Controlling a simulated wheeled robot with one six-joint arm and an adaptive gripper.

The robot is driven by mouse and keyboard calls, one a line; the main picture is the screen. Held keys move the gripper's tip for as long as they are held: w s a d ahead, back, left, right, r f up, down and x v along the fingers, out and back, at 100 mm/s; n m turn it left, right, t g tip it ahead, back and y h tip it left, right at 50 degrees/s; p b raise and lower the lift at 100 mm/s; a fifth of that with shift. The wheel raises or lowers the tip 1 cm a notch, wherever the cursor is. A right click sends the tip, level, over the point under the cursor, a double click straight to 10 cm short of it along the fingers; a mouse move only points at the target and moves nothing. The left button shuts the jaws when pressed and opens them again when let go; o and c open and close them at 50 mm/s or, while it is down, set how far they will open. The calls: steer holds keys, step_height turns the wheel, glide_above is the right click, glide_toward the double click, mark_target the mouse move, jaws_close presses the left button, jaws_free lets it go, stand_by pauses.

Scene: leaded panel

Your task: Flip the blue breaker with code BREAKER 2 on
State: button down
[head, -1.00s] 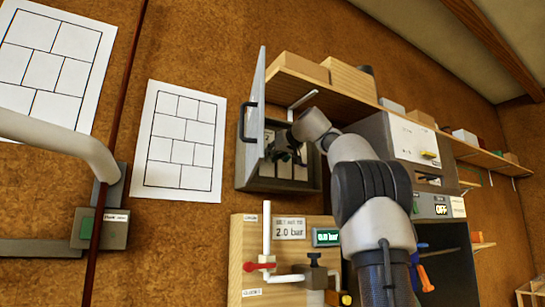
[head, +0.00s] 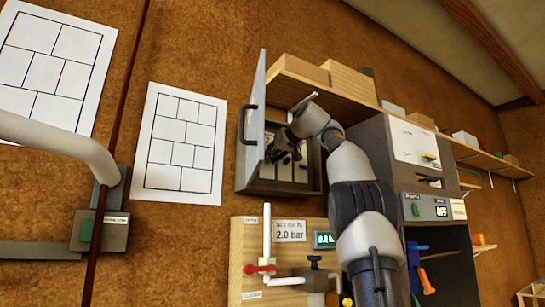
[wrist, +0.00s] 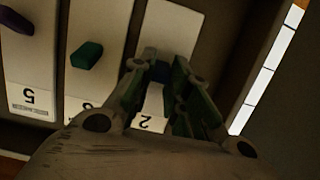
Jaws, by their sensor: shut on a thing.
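The blue breaker lever (wrist: 160,72) shows in the wrist view on a pale breaker plate with an upside-down label (wrist: 152,123) reading 2. My gripper (wrist: 165,76) is shut on this lever, with a fingertip on each side. The fingers hide much of the lever and part of the label. In the head view my gripper (head: 280,154) reaches into the open breaker box (head: 275,186), in front of the breaker plates. The lever's colour and position cannot be told from there.
A green lever (wrist: 87,55) and a purple lever (wrist: 16,21) sit on plates to the left. The box door (head: 257,120) stands open on the left. A wooden shelf (head: 330,92) lies above; a pipe board (head: 238,270) is below.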

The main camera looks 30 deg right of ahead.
steer(key=c, duration=1.4)
jaws_free()
steer(key=shift+o, duration=0.2)
steer(key=v, duration=1.2)
